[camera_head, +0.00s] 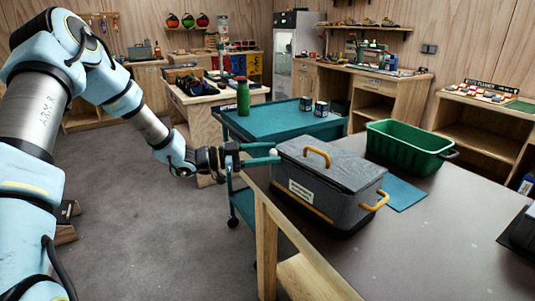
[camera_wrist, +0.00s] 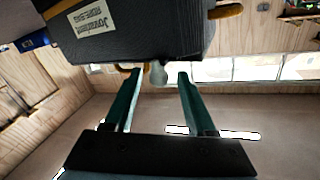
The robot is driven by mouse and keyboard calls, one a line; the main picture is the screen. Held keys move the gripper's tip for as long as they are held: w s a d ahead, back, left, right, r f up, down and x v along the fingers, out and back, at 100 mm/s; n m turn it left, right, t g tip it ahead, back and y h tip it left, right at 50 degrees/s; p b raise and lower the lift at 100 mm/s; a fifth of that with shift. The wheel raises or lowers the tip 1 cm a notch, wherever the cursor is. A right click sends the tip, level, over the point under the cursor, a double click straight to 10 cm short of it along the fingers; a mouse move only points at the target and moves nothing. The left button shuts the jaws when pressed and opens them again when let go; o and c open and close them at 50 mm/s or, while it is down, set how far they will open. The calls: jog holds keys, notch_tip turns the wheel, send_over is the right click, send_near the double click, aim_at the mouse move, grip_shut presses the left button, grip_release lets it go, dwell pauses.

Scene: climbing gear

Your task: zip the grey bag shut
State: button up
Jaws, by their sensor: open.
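The grey bag (camera_head: 318,192) stands on the dark table. It has a yellow handle on its lid, another on its right end and a white label on its front; the lid lies down. A small pale knob, perhaps the zip pull (camera_head: 273,152), is at the bag's left end. It also shows in the wrist view (camera_wrist: 158,73). My gripper (camera_head: 276,153) is open at that end, its two teal fingers (camera_wrist: 158,80) pointing at the bag. In the wrist view the knob appears between the fingertips; I cannot tell if they touch it. The zip line is not clear.
A green crate (camera_head: 408,150) stands behind the bag, with a blue mat (camera_head: 404,194) beside it. The table's front right is mostly clear.

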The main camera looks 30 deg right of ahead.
jog(key=b+v, duration=0.3)
jog(key=v, duration=0.7)
jog(key=shift+a, duration=0.4)
jog(key=shift+w, duration=0.1)
